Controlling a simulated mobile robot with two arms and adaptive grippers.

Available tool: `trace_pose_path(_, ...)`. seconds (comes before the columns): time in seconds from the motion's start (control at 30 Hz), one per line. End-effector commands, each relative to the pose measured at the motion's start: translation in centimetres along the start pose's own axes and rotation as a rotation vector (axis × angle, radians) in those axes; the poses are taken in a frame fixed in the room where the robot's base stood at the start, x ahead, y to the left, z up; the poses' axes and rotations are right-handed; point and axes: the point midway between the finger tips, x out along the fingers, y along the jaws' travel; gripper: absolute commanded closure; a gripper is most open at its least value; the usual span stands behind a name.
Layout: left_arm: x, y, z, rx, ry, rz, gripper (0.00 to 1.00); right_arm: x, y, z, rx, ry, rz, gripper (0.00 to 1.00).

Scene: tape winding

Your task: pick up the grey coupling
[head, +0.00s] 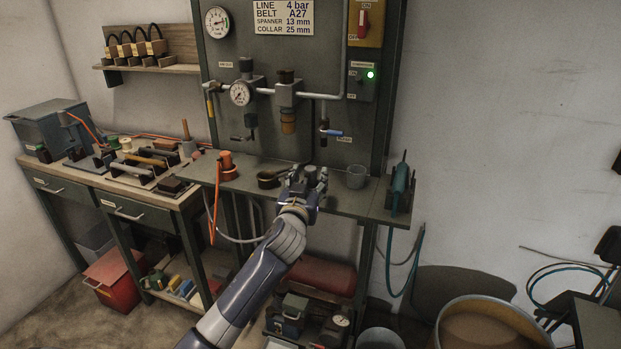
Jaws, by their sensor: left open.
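My left gripper (309,180) reaches up from below to the narrow shelf under the grey panel. Its fingers are open. A small grey cylindrical piece (311,172), which looks like the grey coupling, shows between the fingertips. I cannot tell whether the fingers touch it. The gripper hides its lower part. A wider grey cup-like piece (356,177) stands on the shelf just right of the gripper. My right gripper is not in view.
On the shelf (250,184), a dark brass-coloured pot (268,179) and an orange fitting (227,166) stand left of the gripper. A teal tool (401,185) stands at the right end. Valves and a gauge (241,93) hang above.

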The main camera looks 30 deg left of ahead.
Motion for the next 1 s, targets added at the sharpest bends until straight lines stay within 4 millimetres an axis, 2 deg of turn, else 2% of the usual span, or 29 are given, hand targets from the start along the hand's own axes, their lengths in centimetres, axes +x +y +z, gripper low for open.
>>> trace_pose_path(0.1, 1.7, -0.2, -0.1, 0.002, 0.000, -0.002, 0.50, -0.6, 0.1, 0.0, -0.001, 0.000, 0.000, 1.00)
trace_pose_path(0.23, 2.9, -0.2, 0.0, 0.001, -0.002, -0.001, 0.50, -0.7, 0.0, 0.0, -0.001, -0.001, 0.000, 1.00)
trace_pose_path(0.53, 3.3, -0.2, 0.1, 0.000, -0.001, 0.000, 0.50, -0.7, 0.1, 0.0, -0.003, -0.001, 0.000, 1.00)
trace_pose_path(0.57, 3.3, -0.2, 0.1, 0.000, -0.001, 0.000, 0.52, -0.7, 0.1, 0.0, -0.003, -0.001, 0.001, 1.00)
trace_pose_path(0.77, 3.3, -0.2, 0.1, 0.000, -0.001, 0.000, 0.97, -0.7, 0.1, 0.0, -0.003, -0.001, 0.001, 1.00)
trace_pose_path(0.8, 3.3, -0.2, 0.1, 0.000, -0.001, 0.000, 1.00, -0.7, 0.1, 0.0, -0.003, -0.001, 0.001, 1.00)
trace_pose_path(1.0, 3.3, -0.1, 0.1, 0.000, 0.000, 0.000, 1.00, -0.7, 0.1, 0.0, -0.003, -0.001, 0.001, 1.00)
